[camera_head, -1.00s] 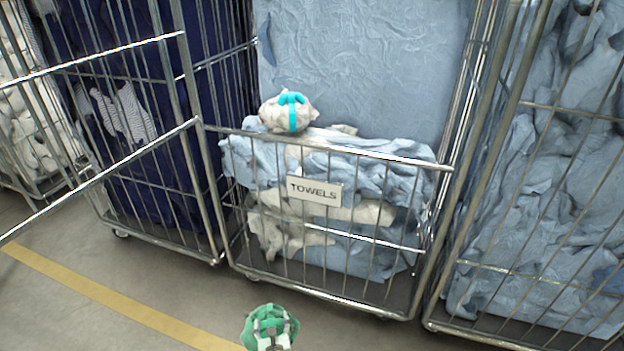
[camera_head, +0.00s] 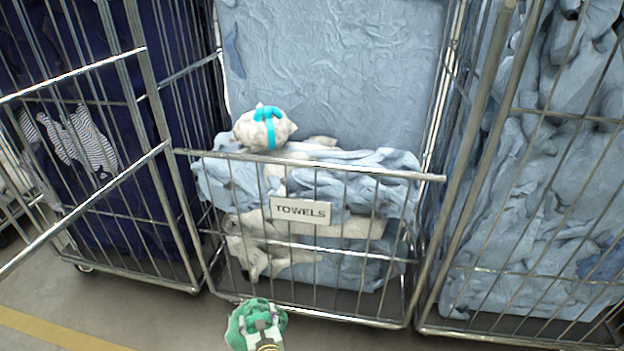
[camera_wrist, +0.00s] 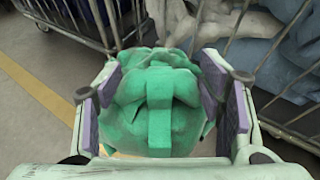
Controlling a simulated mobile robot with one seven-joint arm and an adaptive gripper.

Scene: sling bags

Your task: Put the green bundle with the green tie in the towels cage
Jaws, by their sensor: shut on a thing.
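The green bundle (camera_wrist: 150,100) with its green tie (camera_wrist: 159,105) fills the middle of the wrist view. My gripper (camera_wrist: 160,105) is shut on it, one pad on each side. In the head view the bundle (camera_head: 243,322) and my gripper (camera_head: 262,335) are at the bottom, in front of and below the towels cage's front rail. The towels cage (camera_head: 310,165) bears a white sign reading TOWELS (camera_head: 300,210). It holds blue and white cloths, and a white bundle with a cyan tie (camera_head: 264,128) lies on top of them.
A cage with dark blue cloth (camera_head: 110,190) stands at the left, with a rail slanting toward me. A tall cage of light blue cloths (camera_head: 540,190) stands at the right. The towels cage's front rail is a barrier. Floor (camera_head: 130,315) in front is clear, with a yellow line.

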